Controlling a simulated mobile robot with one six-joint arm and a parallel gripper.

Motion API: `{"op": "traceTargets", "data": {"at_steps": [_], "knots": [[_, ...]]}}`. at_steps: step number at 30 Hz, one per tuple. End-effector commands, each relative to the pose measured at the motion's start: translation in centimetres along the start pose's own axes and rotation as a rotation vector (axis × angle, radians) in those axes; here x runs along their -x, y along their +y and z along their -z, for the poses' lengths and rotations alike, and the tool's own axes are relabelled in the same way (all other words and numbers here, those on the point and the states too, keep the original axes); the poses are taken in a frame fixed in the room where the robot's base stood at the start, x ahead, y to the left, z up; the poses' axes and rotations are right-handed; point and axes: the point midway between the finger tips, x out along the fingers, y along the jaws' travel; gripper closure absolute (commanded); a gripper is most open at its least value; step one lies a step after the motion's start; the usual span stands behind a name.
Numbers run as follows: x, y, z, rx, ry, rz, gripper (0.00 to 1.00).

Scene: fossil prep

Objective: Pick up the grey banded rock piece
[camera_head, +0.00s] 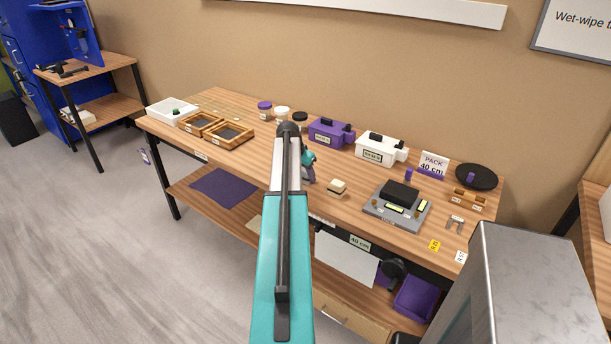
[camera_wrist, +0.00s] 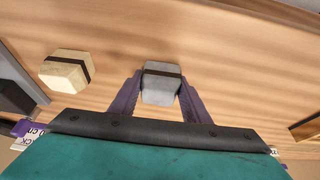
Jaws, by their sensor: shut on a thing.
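The grey banded rock piece (camera_wrist: 160,94) is a grey block with a dark band, seen in the wrist view between the two purple fingers of my gripper (camera_wrist: 159,95). The fingers are shut on its left and right sides. The wooden bench top lies behind it; I cannot tell whether the piece touches the wood. In the head view my arm hides the grey piece, and only a little of my gripper (camera_head: 309,174) shows beside the arm, over the bench.
A cream banded block (camera_head: 337,187) sits on the bench (camera_head: 330,215) to the right of my gripper; the wrist view also shows this cream block (camera_wrist: 66,70). A grey device (camera_head: 397,207) stands further right. Wooden trays (camera_head: 230,134) lie at left, and jars and cases line the back.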

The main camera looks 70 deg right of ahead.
Motion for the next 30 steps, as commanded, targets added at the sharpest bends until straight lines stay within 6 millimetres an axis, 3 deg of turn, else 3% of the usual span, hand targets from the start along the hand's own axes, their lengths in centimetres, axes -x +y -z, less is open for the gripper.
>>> {"op": "traceTargets", "data": {"at_steps": [15,30], "knots": [[3.2,-0.1,1.4,0.000,0.003,0.002,0.88],[4.9,5.6,-1.6,-0.001,0.002,0.001,0.88]]}}
